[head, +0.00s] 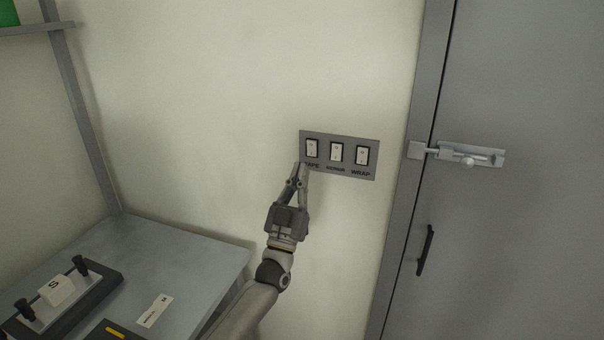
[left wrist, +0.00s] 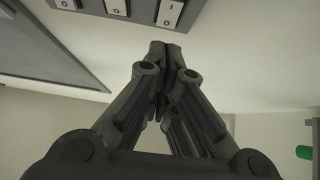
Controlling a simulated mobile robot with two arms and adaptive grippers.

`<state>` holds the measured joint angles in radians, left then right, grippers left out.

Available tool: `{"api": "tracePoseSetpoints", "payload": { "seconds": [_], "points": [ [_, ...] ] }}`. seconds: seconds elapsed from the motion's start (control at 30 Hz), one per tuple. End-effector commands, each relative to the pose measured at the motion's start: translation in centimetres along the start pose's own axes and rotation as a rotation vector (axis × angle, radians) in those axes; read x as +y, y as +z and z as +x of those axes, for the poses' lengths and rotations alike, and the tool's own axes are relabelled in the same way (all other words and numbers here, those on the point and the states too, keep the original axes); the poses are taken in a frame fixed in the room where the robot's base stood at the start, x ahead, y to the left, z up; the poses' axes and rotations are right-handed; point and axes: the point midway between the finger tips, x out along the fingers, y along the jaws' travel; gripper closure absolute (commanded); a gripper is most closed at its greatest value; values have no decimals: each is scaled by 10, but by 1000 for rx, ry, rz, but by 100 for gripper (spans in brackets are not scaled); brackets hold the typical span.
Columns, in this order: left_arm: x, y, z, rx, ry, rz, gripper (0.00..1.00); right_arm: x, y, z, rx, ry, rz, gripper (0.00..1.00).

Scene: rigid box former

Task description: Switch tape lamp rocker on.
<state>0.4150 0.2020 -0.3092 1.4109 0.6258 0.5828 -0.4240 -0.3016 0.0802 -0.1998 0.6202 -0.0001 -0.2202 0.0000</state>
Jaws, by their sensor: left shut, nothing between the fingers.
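A grey switch panel (head: 368,147) on the wall holds three white rockers in a row. The tape rocker (head: 312,148) is the leftmost in the head view, above a label partly covered by my gripper. In the left wrist view the tape rocker (left wrist: 169,13) is the rightmost, at the top, with 1 and 0 marks; I cannot tell which way it is tilted. My left gripper (head: 301,166) is shut and empty, its tips just below the tape rocker. In the left wrist view its closed fingertips (left wrist: 165,47) show below the panel, apart from the rocker.
The middle rocker (head: 336,152) and the wrap rocker (head: 362,155) sit close to the right. A grey door (head: 530,240) with a bolt (head: 470,157) and black handle (head: 425,250) stands at right. A grey table (head: 190,255) with fixtures is at lower left.

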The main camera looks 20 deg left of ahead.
Motion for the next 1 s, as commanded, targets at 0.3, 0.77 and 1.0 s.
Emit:
{"api": "tracePoseSetpoints", "payload": {
  "seconds": [0.3, 0.77, 1.0],
  "points": [
    [0, 14, -57, -5, -1, 0, 100, 0, 6, 26, -7, 0, 0, 53],
    [0, 17, -90, -1, 0, 0, 100, 0, 2, 37, 3, 0, 0, 53],
    [0, 17, -90, -1, 0, 0, 100, -1, 8, 37, -8, -1, 0, 53]
  ]
}}
